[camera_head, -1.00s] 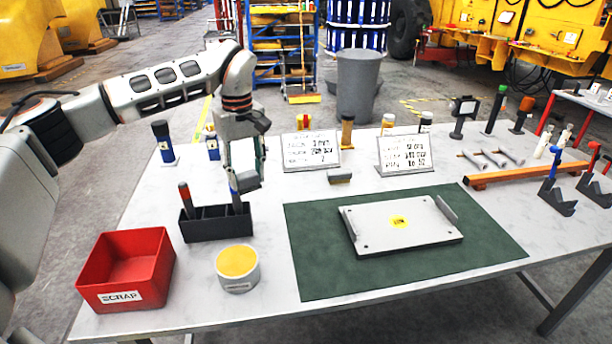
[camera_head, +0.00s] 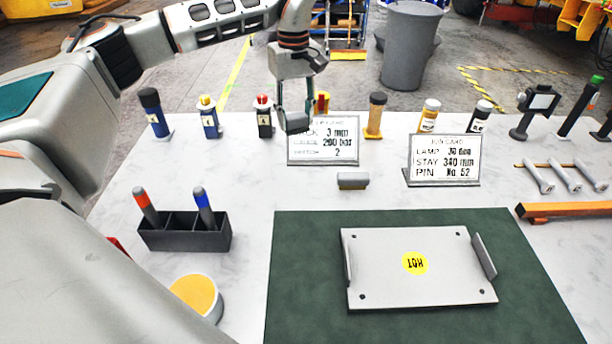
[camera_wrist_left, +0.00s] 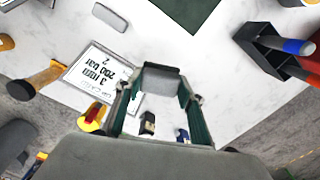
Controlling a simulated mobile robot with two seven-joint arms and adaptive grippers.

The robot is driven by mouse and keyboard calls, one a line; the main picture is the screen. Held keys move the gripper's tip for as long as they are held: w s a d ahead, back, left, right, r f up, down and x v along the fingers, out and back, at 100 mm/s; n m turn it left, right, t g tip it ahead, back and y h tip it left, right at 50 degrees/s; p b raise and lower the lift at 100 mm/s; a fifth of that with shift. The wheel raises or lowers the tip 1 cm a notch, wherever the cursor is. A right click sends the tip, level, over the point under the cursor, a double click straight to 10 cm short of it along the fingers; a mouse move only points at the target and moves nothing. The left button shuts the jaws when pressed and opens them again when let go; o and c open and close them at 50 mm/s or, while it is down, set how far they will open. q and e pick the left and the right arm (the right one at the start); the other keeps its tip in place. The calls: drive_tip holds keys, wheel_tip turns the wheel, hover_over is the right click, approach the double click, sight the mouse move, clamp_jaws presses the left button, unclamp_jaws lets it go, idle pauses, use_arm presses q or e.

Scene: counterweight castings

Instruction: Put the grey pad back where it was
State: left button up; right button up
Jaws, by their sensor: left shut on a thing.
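My left gripper (camera_head: 295,108) is shut on a grey pad (camera_head: 297,124), a small rounded grey block held between its fingertips. It is above the back of the table, in front of the left edge of a white card and just right of a red-capped bottle (camera_head: 264,118). In the left wrist view the pad (camera_wrist_left: 163,79) spans the space between the two fingers of my left gripper (camera_wrist_left: 160,95). Whether the pad touches anything below cannot be told. My right gripper is not in view.
Two cards (camera_head: 323,141) (camera_head: 444,160) stand near several bottles. A grey-and-yellow block (camera_head: 352,181) lies ahead of them. A black caddy (camera_head: 185,233) holds two markers. A plate marked HOT (camera_head: 385,285) lies on a green mat (camera_head: 300,235).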

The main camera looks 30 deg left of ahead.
use_arm(q)
wheel_tip(320, 180, down, 20)
drive_tip(key=shift+s+r+p, duration=0.1)
drive_tip(key=shift+p, duration=0.2)
idle(0.4)
drive_tip(key=o, duration=1.1)
drive_tip(key=shift+c, duration=0.2)
wheel_tip(320, 180, up, 12)
drive_tip(key=shift+b, duration=0.45)
